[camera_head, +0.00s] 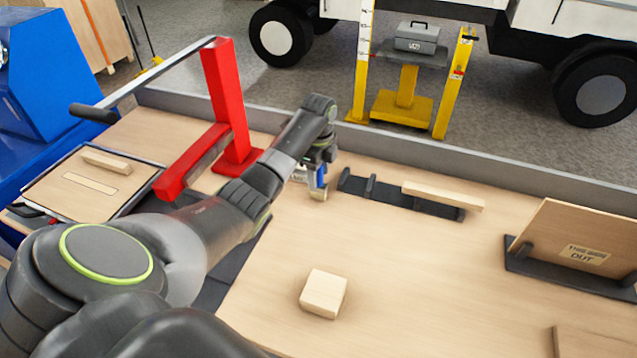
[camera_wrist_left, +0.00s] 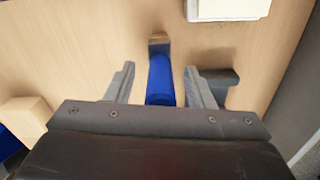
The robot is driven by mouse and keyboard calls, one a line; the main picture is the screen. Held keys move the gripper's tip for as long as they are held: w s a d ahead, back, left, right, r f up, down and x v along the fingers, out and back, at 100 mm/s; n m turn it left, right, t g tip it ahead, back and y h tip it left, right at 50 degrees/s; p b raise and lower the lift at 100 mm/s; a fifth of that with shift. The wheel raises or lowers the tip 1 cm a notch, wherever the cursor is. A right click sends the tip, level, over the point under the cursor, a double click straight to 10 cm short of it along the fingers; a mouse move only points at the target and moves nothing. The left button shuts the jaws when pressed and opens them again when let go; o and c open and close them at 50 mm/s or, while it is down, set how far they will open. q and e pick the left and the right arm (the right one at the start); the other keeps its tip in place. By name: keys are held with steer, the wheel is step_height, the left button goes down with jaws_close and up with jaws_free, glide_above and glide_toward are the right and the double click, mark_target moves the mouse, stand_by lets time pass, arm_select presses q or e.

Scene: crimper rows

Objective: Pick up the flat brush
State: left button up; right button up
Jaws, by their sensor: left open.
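The flat brush shows in the left wrist view as a blue handle (camera_wrist_left: 160,80) with a tan-and-metal head (camera_wrist_left: 159,42) at its far end. In the head view only a bit of its blue (camera_head: 321,177) and its pale head (camera_head: 317,194) show below my left wrist. My left gripper (camera_wrist_left: 158,78) is open, with one finger on each side of the blue handle. A gap shows between the handle and each finger. The near end of the handle is hidden by the gripper body. In the head view the left gripper (camera_head: 319,168) is over the workbench. My right gripper is not in view.
A dark rack (camera_head: 400,196) with a wooden strip (camera_head: 442,195) stands just right of the brush. A red press (camera_head: 225,105) stands left of my arm. A wooden block (camera_head: 323,293) lies nearer. A board in a stand (camera_head: 575,240) is at right.

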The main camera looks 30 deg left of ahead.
arm_select(q)
jaws_close()
steer(key=shift+r, duration=0.15)
step_height(320, 180, up, 6)
steer(key=shift+w+r+b, duration=0.1)
steer(key=shift+r+b, duration=0.05)
steer(key=shift+b, duration=0.35)
step_height(320, 180, up, 3)
steer(key=shift+f+p, duration=0.2)
steer(key=shift+p, duration=0.6)
steer(key=shift+r+p, duration=0.45)
steer(key=shift+p, duration=0.05)
